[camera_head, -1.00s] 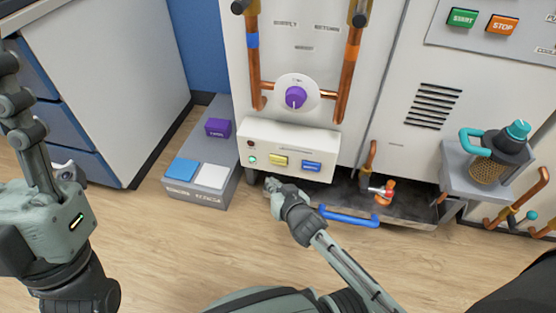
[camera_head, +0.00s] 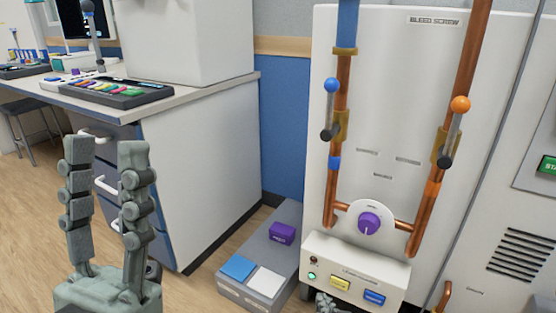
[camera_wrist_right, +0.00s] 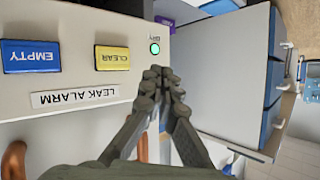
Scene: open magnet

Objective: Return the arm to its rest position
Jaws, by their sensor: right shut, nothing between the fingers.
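My left gripper (camera_head: 108,205) stands upright at the left of the head view, its two fingers apart and nothing between them. My right gripper (camera_head: 325,300) shows only in part at the bottom edge of the head view, below the leak alarm box (camera_head: 340,284). In the right wrist view my right gripper (camera_wrist_right: 162,75) has its fingertips together with nothing held. They are in front of the leak alarm box (camera_wrist_right: 75,122), near its lit green lamp (camera_wrist_right: 154,48); I cannot tell whether they touch it.
A grey step (camera_head: 290,225) with purple, blue and white blocks stands left of the alarm box. A white cabinet (camera_head: 200,150) with a cluttered top is further left. Copper pipes (camera_head: 337,180) with valve handles run up the panel. Wooden floor (camera_head: 30,215) is free at the left.

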